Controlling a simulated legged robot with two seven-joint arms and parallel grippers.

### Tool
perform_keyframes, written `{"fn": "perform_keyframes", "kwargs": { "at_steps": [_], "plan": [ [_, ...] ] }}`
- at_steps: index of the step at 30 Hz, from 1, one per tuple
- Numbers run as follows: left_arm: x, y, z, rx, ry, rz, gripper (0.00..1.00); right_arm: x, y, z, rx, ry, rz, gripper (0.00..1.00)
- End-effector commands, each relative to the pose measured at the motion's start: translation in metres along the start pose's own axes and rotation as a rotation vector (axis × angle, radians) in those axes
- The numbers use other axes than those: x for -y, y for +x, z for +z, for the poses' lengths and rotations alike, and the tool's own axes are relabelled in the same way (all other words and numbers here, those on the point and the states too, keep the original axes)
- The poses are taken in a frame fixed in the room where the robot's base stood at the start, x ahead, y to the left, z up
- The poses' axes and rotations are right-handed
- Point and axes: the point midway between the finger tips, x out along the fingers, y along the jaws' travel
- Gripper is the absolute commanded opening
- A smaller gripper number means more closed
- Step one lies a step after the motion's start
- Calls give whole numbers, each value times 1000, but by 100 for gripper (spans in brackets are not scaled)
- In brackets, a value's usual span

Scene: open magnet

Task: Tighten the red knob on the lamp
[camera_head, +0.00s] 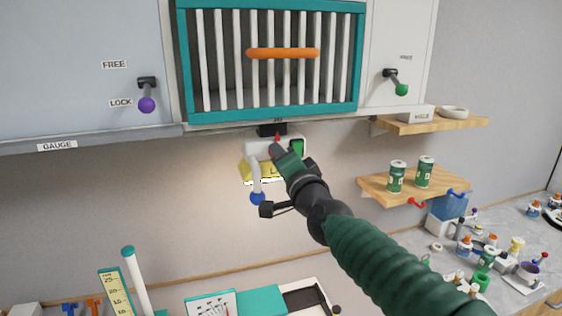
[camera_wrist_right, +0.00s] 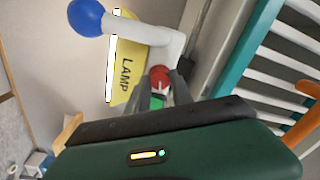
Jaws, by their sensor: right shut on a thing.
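The lamp is a white fixture under the cabinet (camera_head: 258,150), with a yellow LAMP label (camera_head: 250,170) and a bent white arm ending in a blue ball (camera_head: 257,198). The right wrist view shows its label (camera_wrist_right: 127,70) and blue ball (camera_wrist_right: 86,17) up close. The red knob (camera_wrist_right: 159,75) sits between the fingertips of my right gripper (camera_wrist_right: 162,88), which is shut on it. In the head view only a small red tip (camera_head: 277,137) shows beside my right gripper (camera_head: 280,151). My left gripper is not in view.
Above is a cabinet with a teal-framed grille (camera_head: 270,117) and an orange handle (camera_head: 284,53). A purple-ended lever (camera_head: 147,104) is at left, a green-ended one (camera_head: 402,90) at right. Shelves (camera_head: 372,190) and a cluttered counter (camera_head: 438,262) stand right.

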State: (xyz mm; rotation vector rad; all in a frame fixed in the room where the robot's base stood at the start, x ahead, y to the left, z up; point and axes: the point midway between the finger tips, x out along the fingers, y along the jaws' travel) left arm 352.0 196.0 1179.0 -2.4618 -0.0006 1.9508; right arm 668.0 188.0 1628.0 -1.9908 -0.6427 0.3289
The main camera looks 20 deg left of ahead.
Motion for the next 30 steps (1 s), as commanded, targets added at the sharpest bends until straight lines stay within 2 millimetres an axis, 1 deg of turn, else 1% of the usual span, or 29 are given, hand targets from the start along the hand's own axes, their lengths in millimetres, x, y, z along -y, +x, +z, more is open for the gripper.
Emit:
{"fn": "perform_keyframes", "kwargs": {
  "at_steps": [1,6,12,28,29,30],
  "plan": [
    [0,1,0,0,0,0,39,5,-1,-4,-12,28,-9,0],
    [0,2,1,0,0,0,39,4,-1,-4,-15,122,-8,0],
    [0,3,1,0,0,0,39,4,-1,-4,-17,185,-7,0],
    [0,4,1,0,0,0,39,3,0,-4,-16,208,-5,0],
    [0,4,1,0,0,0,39,3,0,-4,-16,208,-5,30],
    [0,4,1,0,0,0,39,3,0,-4,-15,207,-5,35]
  ]
}}
